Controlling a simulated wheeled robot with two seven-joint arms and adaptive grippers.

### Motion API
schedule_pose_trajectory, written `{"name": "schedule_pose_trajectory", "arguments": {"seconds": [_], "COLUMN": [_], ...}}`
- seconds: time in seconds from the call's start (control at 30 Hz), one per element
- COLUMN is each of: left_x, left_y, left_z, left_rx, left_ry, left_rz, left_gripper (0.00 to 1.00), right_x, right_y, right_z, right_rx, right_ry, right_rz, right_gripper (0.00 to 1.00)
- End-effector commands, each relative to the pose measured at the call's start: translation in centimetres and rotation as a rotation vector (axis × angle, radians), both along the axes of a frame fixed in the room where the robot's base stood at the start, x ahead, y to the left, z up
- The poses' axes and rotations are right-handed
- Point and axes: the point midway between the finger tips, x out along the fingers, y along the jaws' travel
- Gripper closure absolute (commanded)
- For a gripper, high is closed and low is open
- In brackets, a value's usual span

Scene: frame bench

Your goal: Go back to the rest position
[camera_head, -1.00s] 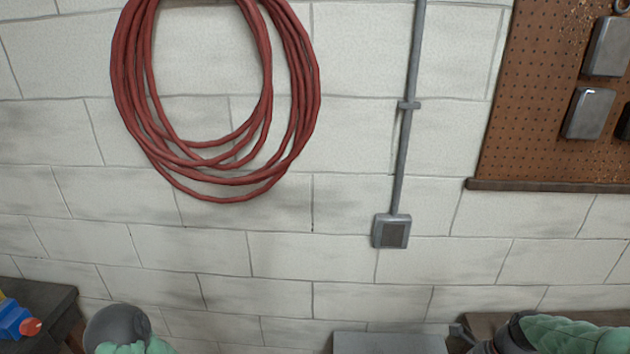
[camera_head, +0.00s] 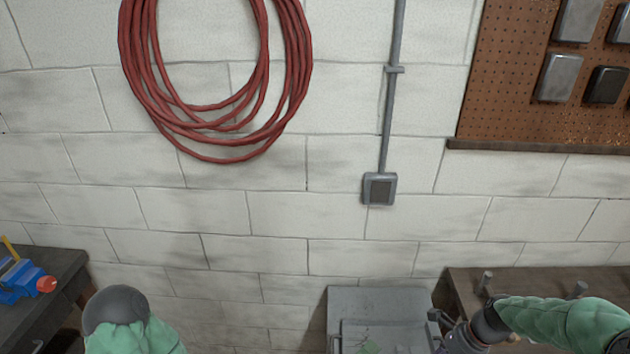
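My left arm shows at the lower left as a dark grey rounded joint with a green sleeve; its gripper is out of view. My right arm comes in from the right edge in a green sleeve with a dark joint. Its far end, with part of the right gripper (camera_head: 438,322), is at the bottom, by the right side of a grey metal box (camera_head: 375,302). The fingers are not clear, and I cannot tell whether they are open or hold anything.
A dark bench (camera_head: 55,265) with a blue tool with a red tip (camera_head: 20,282) is at the left. A wooden bench (camera_head: 540,280) is behind my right arm. The wall holds a red hose (camera_head: 215,155), a conduit box (camera_head: 380,189) and a pegboard (camera_head: 510,95).

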Motion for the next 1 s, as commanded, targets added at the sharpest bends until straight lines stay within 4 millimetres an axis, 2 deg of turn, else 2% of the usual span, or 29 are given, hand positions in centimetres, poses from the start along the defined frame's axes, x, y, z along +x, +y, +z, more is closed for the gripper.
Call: {"name": "schedule_pose_trajectory", "arguments": {"seconds": [0.27,0.37,0.47,0.6,0.7,0.9,1.0], "left_x": [-0.1,-0.1,-0.1,-0.1,-0.1,-0.1,-0.2], "left_y": [0.0,0.0,0.0,0.0,0.0,0.0,0.0], "left_z": [-1.5,-2.2,-3.2,-4.7,-5.7,-7.5,-8.3], "left_rx": [0.000,0.000,0.000,0.000,0.000,0.000,0.000], "left_ry": [0.002,0.002,0.002,0.002,0.002,0.002,0.002], "left_rz": [-0.001,-0.001,-0.001,-0.001,-0.001,-0.001,-0.001], "left_gripper": [0.44,0.44,0.44,0.44,0.44,0.44,0.44], "right_x": [0.4,0.3,-0.1,-1.3,-2.5,-5.9,-7.6], "right_y": [3.3,5.1,7.6,11.6,14.2,19.0,20.9], "right_z": [-5.9,-8.8,-12.6,-17.9,-21.1,-26.5,-28.5], "right_rx": [-0.014,-0.020,-0.029,-0.042,-0.049,-0.061,-0.067], "right_ry": [-0.072,-0.111,-0.166,-0.254,-0.318,-0.444,-0.504], "right_rz": [0.212,0.326,0.479,0.724,0.893,1.220,1.367], "right_gripper": [0.50,0.50,0.50,0.50,0.50,0.50,0.50]}}
